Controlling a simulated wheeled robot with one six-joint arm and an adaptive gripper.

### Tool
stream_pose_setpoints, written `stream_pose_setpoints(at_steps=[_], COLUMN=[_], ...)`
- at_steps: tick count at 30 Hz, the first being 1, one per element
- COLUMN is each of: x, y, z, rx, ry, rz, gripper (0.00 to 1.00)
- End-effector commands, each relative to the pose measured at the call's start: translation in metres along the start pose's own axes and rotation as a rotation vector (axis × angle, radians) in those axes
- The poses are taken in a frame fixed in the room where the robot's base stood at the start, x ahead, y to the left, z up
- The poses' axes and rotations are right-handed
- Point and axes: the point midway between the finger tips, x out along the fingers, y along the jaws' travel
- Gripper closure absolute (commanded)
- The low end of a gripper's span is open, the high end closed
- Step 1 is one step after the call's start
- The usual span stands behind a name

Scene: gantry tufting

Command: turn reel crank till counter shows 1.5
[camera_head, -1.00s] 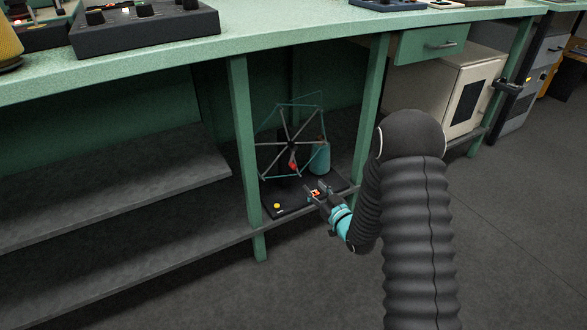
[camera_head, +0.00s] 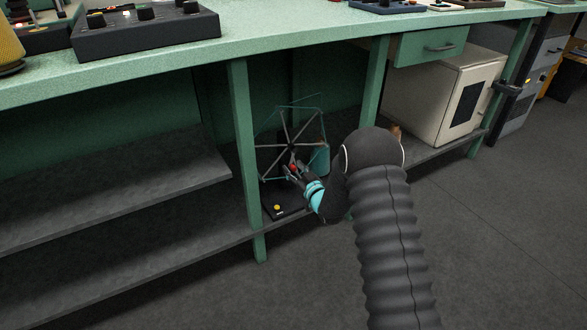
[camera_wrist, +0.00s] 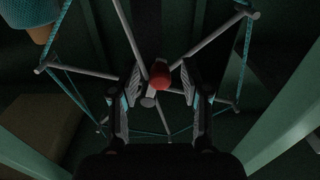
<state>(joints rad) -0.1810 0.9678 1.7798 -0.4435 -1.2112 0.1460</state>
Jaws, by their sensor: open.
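The yarn reel (camera_head: 290,146) stands on the lower shelf under the green bench, with grey spokes and teal yarn around it. Its red crank knob (camera_head: 293,167) is below the hub. In the wrist view the red knob (camera_wrist: 160,76) lies between the fingers of my gripper (camera_wrist: 159,104), with a gap on both sides. My gripper (camera_head: 294,174) is open at the knob in the head view. The dark base (camera_head: 283,213) carries a yellow button (camera_head: 277,208). The counter display is hidden behind my gripper and arm, so its reading cannot be seen.
Green bench legs (camera_head: 247,160) and (camera_head: 371,110) stand on both sides of the reel. A teal yarn cone (camera_head: 320,160) is behind it at right. A beige cabinet (camera_head: 430,95) is further right. The shelf (camera_head: 130,175) at left is bare.

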Motion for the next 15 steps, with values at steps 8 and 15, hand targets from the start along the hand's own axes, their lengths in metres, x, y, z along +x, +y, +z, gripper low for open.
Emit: stream_pose_setpoints(at_steps=[8,15], x=[0.0071,0.0069], y=[-0.0002,-0.0002], z=[0.0,-0.0001], rx=[0.001,0.001], ry=[0.0,0.0], rz=[0.0,0.0], gripper=[0.53,0.81])
